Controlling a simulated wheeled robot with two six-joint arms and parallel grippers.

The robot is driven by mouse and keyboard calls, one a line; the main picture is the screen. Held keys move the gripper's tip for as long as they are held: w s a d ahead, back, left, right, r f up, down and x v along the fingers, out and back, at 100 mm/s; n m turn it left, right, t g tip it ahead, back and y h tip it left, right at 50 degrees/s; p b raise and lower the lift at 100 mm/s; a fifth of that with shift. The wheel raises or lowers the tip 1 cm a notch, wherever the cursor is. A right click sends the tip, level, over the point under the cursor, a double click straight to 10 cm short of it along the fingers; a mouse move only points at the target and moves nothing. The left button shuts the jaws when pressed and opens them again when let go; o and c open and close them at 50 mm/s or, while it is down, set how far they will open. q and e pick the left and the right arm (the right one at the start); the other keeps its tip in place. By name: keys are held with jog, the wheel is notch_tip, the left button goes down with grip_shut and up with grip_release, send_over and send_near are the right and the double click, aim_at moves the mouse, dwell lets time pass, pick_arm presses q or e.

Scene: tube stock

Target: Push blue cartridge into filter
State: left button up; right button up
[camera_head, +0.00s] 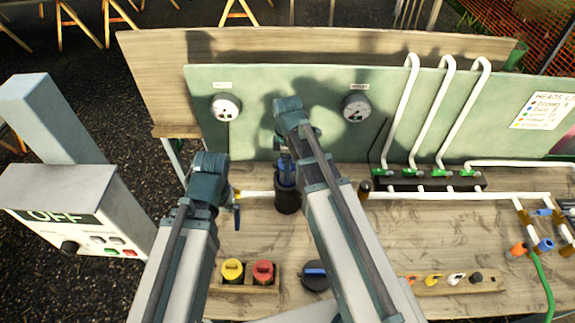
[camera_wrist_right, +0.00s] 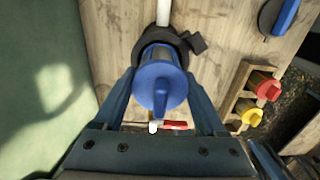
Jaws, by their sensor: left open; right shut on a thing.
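The blue cartridge (camera_wrist_right: 160,85) is between the two fingers of my right gripper (camera_wrist_right: 160,98) in the right wrist view, its raised grip facing the camera. The black filter housing (camera_wrist_right: 190,42) is directly behind it. In the head view the cartridge (camera_head: 286,172) is upright at the mouth of the black filter housing (camera_head: 288,200), partly hidden by my right arm. How deep it sits cannot be told. My left gripper (camera_head: 207,185) is open and empty, left of the filter above the white pipe; its fingertips are mostly hidden.
Yellow (camera_head: 232,270) and red (camera_head: 263,271) cartridges stand in a wooden holder at the front. A black round part with a blue handle (camera_head: 315,275) lies beside it. A green panel (camera_head: 240,140) with gauges rises behind. A control box (camera_head: 80,205) reading OFF stands left.

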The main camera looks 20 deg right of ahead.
jog(key=shift+f+b, duration=2)
jog(key=shift+f, duration=0.05)
dwell(0.5)
